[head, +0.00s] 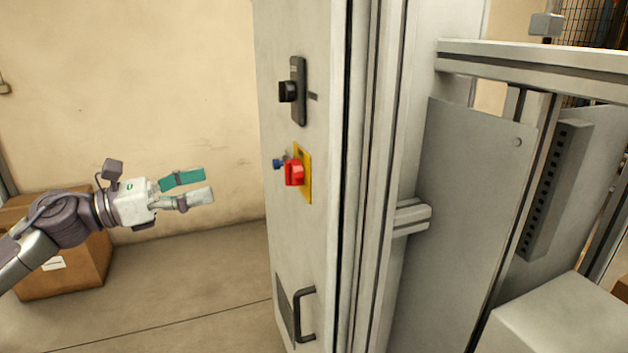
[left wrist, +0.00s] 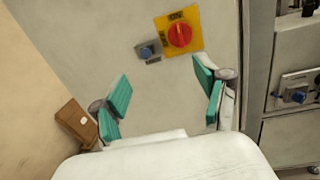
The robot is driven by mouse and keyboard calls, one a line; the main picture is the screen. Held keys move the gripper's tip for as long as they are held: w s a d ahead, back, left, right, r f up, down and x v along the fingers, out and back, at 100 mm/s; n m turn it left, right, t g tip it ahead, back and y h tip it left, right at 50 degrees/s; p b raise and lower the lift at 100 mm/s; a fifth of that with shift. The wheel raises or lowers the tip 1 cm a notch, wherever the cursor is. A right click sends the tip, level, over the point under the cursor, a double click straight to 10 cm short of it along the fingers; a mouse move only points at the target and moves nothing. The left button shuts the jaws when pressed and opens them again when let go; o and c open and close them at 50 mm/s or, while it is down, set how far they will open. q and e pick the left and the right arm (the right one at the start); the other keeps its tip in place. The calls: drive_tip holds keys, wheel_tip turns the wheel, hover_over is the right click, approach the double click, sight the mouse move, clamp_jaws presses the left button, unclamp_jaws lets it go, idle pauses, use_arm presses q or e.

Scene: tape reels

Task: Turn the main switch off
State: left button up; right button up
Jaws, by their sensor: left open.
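The main switch (head: 294,173) is a red rotary knob on a yellow plate, on the light grey cabinet door (head: 300,240). It also shows in the left wrist view (left wrist: 180,35), ahead of and above my fingers. A small blue part on a grey plate (left wrist: 148,52) is beside the switch. My left gripper (head: 207,185) is open and empty, to the left of the switch and slightly lower, apart from it. Its two green-padded fingers also show in the left wrist view (left wrist: 165,98). My right gripper is in neither view.
A black door latch (head: 297,90) is above the switch and a black handle (head: 304,314) below it. A cardboard box (head: 75,270) stands on the floor by the wall behind my left arm. A metal frame with grey panels (head: 465,180) is right of the cabinet.

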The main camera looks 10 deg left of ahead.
sight(285, 172)
use_arm(q)
drive_tip(key=w+d+m+p, duration=0.1)
drive_tip(key=d+p, duration=0.1)
drive_tip(key=d, duration=0.2)
drive_tip(key=w+d+r+m+g+p, duration=0.1)
drive_tip(key=w+d+p, duration=0.1)
drive_tip(key=d+p, duration=0.1)
drive_tip(key=w+d+p, duration=0.2)
drive_tip(key=d+p, duration=0.1)
drive_tip(key=d, duration=0.3)
drive_tip(key=shift+r+m+g, duration=0.3)
drive_tip(key=shift+m, duration=0.1)
drive_tip(key=shift+w+d+f, duration=0.2)
drive_tip(key=shift+w+d, duration=0.15)
drive_tip(key=shift+d, duration=0.15)
drive_tip(key=c, duration=1.2)
drive_tip(key=shift+o, duration=0.2)
